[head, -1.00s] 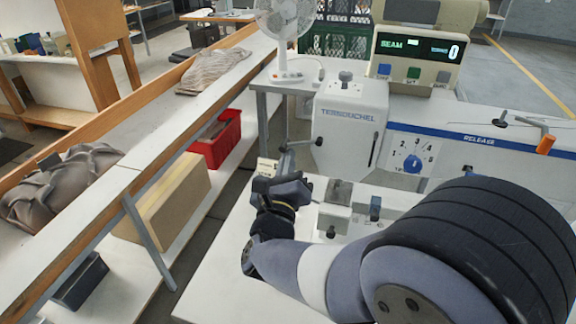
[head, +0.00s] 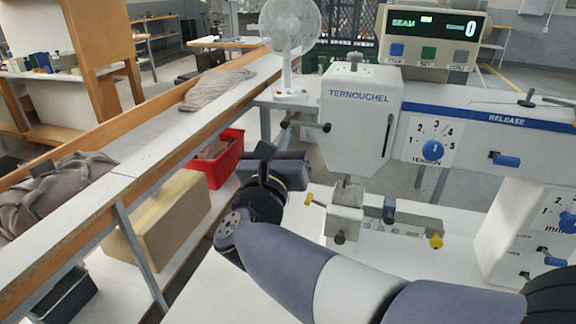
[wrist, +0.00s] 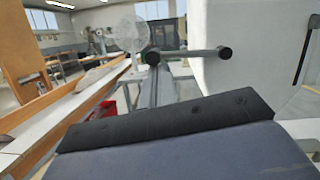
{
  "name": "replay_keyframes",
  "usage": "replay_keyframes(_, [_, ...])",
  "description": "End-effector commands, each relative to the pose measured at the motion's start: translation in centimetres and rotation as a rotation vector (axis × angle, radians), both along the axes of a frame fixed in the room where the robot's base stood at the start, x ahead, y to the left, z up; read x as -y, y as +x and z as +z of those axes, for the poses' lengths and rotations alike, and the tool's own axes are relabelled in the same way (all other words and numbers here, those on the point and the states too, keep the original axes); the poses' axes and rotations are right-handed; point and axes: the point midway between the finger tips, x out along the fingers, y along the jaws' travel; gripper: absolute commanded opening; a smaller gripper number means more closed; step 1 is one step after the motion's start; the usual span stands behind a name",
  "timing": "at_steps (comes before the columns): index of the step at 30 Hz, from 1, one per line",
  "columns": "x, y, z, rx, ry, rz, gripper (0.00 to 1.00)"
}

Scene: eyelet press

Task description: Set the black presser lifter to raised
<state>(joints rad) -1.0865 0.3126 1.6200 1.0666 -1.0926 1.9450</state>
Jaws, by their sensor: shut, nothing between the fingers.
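A black lever (head: 307,125) with a rounded end at each side sits at the left side of the white machine head, and I take it for the presser lifter. It also shows in the wrist view (wrist: 190,54), beyond my gripper, with its bar about level. A thin black lever (head: 387,138) lies on the right of the head's front face. My gripper (head: 268,156) is shut and empty, just below and left of the lever in the head view. Its dark body (wrist: 165,122) crosses the lower wrist view. I cannot tell whether it touches the lever.
The white machine head (head: 352,130) stands close to the right. The small block with yellow-tipped knobs (head: 345,212) is below it. A fan (head: 290,40) stands behind, and a red crate (head: 228,158) sits on the left-hand shelf. A blue tension dial (head: 432,149) is on the machine's arm.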

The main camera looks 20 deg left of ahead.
Motion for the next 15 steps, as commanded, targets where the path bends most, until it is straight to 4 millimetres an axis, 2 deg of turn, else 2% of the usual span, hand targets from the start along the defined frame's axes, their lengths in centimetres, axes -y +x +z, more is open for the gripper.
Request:
replay_keyframes(1, [-0.1, 0.0, -0.4, 0.0, 0.031, 0.001, 0.0])
replay_keyframes(15, [-0.3, -0.1, 1.5, -0.024, 0.232, 0.001, 0.0])
